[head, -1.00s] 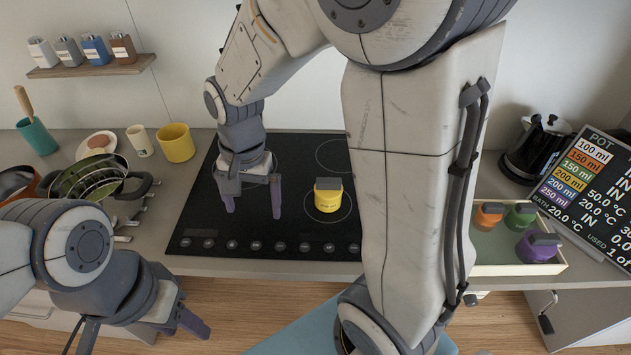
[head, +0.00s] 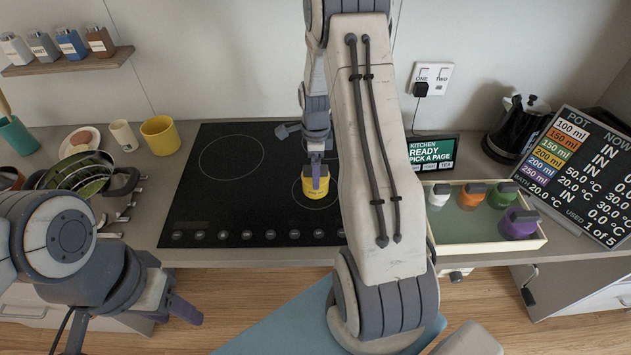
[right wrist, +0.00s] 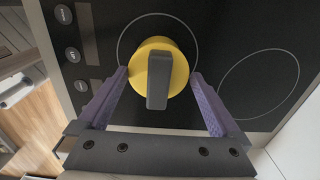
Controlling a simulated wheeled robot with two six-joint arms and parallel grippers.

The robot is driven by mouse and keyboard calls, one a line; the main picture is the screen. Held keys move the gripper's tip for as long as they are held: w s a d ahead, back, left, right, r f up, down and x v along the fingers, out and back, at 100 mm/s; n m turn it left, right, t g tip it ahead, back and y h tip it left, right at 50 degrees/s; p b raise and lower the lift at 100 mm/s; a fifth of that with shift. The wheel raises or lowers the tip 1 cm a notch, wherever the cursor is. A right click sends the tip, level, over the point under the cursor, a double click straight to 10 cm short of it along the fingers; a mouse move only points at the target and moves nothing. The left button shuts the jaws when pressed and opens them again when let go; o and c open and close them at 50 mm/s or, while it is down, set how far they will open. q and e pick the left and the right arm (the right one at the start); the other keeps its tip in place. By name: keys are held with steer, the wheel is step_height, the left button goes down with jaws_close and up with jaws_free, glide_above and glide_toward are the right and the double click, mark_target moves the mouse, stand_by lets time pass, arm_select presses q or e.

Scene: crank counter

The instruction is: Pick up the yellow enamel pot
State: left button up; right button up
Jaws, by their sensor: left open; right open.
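The yellow enamel pot (head: 317,203) stands on a ring of the black hob, with a dark grey bar on its top. My right gripper (head: 312,180) is over it in the head view and hides part of it. In the right wrist view the pot (right wrist: 153,55) is between the tips of my open right gripper (right wrist: 160,76), one finger on each side. I cannot tell whether either finger touches it. My left gripper (head: 133,318) is open and empty at the lower left, in front of the counter edge.
The hob (head: 230,205) is otherwise clear. To its right are a tray (head: 490,248) with several small coloured pots, a screen (head: 433,152), a dark kettle (head: 515,128) and a sign board (head: 570,180). To its left are a yellow mug (head: 160,134), a cream cup (head: 123,135) and pans (head: 85,172).

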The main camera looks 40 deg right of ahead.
step_height(320, 180, down, 4)
steer(key=shift+s+a+f+p, duration=0.1)
steer(key=shift+p, duration=0.85)
steer(key=shift+f, duration=0.3)
steer(key=shift+c, duration=0.3)
steer(key=c, duration=1.3)
steer(key=shift+r, duration=0.1)
steer(key=shift+c, duration=0.2)
